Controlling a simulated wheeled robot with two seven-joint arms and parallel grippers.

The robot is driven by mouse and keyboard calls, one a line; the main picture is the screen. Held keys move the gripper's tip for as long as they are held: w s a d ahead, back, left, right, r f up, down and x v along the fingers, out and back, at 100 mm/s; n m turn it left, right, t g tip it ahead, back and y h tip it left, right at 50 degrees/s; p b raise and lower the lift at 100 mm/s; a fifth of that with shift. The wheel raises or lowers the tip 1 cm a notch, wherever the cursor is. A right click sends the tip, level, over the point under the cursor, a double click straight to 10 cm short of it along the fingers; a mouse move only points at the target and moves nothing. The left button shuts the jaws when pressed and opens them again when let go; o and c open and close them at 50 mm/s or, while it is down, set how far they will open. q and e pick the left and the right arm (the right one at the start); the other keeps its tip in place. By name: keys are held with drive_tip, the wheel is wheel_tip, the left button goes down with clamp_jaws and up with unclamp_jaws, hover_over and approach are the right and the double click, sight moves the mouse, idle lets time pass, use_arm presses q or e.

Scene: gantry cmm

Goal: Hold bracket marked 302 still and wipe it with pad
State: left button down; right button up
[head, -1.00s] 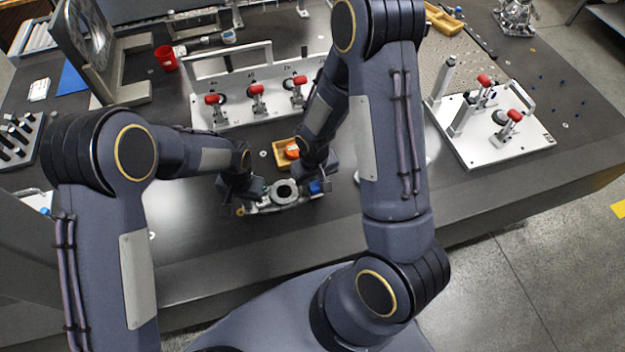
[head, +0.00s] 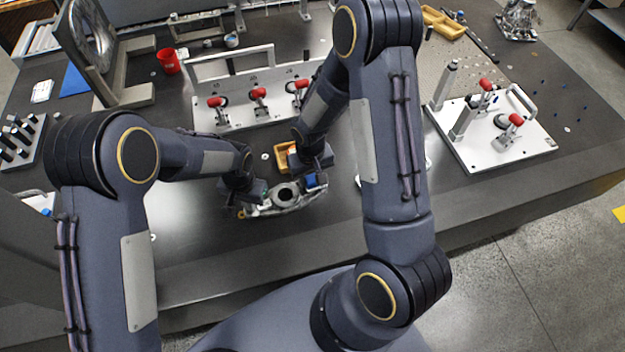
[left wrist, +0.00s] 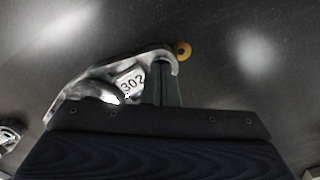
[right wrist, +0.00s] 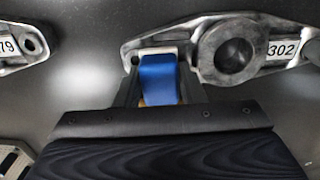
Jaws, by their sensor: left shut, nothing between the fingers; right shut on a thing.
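The metal bracket marked 302 (head: 292,207) lies on the dark table in front of me, with a round ring in its middle. Its label shows in the left wrist view (left wrist: 132,83) and in the right wrist view (right wrist: 283,48). My left gripper (left wrist: 166,84) is shut at one end of the bracket, with nothing between its fingers; whether it touches the bracket I cannot tell. My right gripper (right wrist: 158,85) is shut on a blue pad (right wrist: 158,75). The pad (head: 311,180) is at the bracket's other end, beside the ring; contact is unclear.
A yellow tray (head: 281,158) stands just behind the bracket, partly hidden by my right arm. A white fixture with red-handled clamps (head: 235,118) stands behind it. Another bracket (right wrist: 20,45), its label ending in 79, shows in the right wrist view.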

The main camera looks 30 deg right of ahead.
sight(315, 193)
use_arm(q)
drive_tip(key=shift+s+a+f, duration=0.1)
drive_tip(key=shift+s+f, duration=0.15)
drive_tip(key=shift+f, duration=0.1)
use_arm(e)
drive_tip(key=shift+w+f, duration=0.1)
drive_tip(key=shift+w, duration=0.2)
drive_tip(key=shift+s+a, duration=0.1)
drive_tip(key=shift+s, duration=0.95)
drive_tip(key=shift+s+a, duration=0.1)
drive_tip(key=shift+s, duration=0.9)
drive_tip(key=shift+w, duration=0.15)
